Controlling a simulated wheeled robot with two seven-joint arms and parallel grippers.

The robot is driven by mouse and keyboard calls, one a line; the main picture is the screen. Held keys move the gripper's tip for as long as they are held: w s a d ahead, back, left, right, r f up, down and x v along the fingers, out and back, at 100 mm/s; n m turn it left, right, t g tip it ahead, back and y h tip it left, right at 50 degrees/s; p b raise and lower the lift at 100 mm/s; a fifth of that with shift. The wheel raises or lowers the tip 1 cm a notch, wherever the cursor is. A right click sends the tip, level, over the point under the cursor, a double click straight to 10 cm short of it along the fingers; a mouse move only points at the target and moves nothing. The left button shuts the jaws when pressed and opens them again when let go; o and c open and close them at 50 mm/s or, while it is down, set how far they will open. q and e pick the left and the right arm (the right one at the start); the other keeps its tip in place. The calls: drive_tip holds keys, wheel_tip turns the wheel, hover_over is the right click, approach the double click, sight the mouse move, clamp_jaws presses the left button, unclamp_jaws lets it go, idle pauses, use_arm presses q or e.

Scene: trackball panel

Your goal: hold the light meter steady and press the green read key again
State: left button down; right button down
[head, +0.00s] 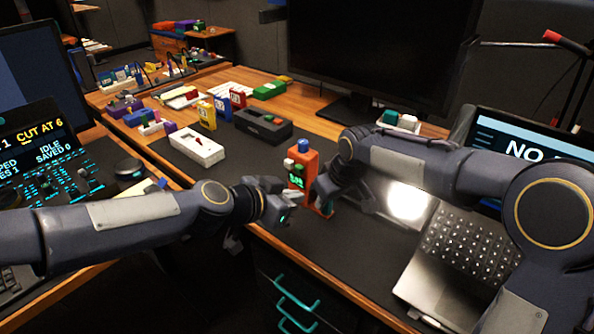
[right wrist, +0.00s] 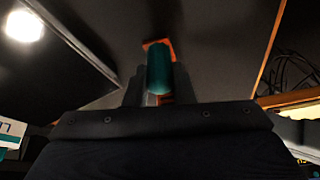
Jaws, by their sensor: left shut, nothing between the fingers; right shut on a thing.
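The light meter (head: 304,163) is an orange upright box with a blue top and a small dark display with green digits, too small to read surely.
A dark grey box device (head: 263,125) and a white box (head: 195,148) stand behind and left on the dark mat. Several coloured blocks lie farther back. A laptop (head: 455,255) is at the right, under my right arm. A large monitor (head: 385,50) stands behind.

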sight(299, 170)
use_arm(q)
drive_tip(key=f+t+y, duration=0.1)
drive_tip(key=w+a+f+t+y, duration=0.2)
drive_tip(key=f, duration=0.1)
drive_tip(key=shift+t+y, duration=0.3)
drive_tip(key=shift+t, duration=0.1)
drive_tip(key=a+t+y, duration=0.2)
drive_tip(key=shift+f+t, duration=0.1)
drive_tip(key=shift+t, duration=0.3)
drive_tip(key=s+a+r+m+t+y, duration=0.1)
drive_tip(key=s+a+r+t+y, duration=0.2)
drive_tip(key=s+r+t, duration=0.1)
drive_tip(key=shift+s+r+m+t, duration=0.25)
drive_tip(key=shift+r+m+t, duration=0.15)
drive_tip(key=shift+t, duration=0.5)
drive_tip(key=w+d, duration=0.6)
drive_tip(key=shift+d, duration=0.15)
drive_tip(key=shift+w+d, duration=0.1)
drive_tip(key=shift+w, duration=0.05)
idle(0.7)
drive_tip(key=shift+w+d, duration=0.15)
drive_tip(key=shift+d, duration=0.05)
